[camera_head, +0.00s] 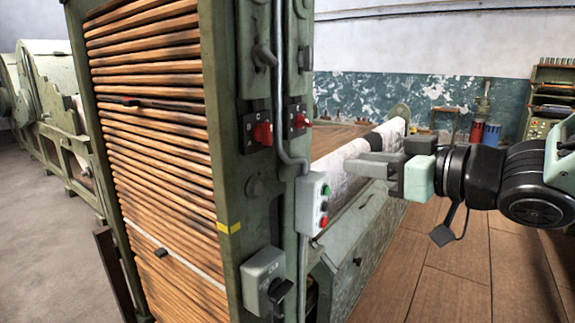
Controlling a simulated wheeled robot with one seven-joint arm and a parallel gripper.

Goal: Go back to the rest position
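My gripper (352,162) reaches in from the right edge in the head view, its pale grey fingers pointing left. The fingers lie close together in this view, and the gap between them cannot be made out clearly. No held object shows. The fingertips appear to the right of a small grey control box (312,204) with green and red buttons, on the green machine frame (228,130). In the picture they overlap the pale cloth roll behind; the distance to it cannot be told.
Two red rotary switches (263,133) (301,121) and a grey lever box (264,282) sit on the frame. Wooden slats (155,120) fill its left face. Wooden floor (450,265) is clear at lower right. Blue and red canisters (491,134) stand behind.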

